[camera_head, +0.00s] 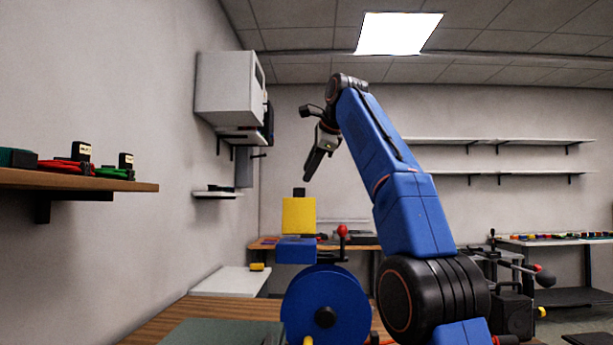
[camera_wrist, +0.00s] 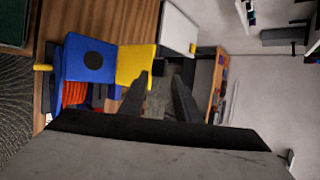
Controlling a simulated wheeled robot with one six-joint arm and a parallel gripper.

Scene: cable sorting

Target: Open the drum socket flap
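The cable drum (camera_head: 322,300) is a blue reel with a dark hub, standing on the wooden bench. A blue socket block (camera_head: 296,251) sits at its top. The yellow flap (camera_head: 298,215) stands upright above the block, with a small black piece at its top edge. In the wrist view the yellow flap (camera_wrist: 136,64) adjoins a blue face with a dark round spot (camera_wrist: 93,61), which is uncovered. My gripper (camera_head: 309,178) is above the flap, pointing down. In the wrist view the fingers of my gripper (camera_wrist: 160,77) are apart, with nothing between them, right of the flap.
A red-knobbed lever (camera_head: 342,231) rises beside the drum. A wooden shelf (camera_head: 110,184) with coiled cables is at left. A white table (camera_head: 230,281) stands behind the bench.

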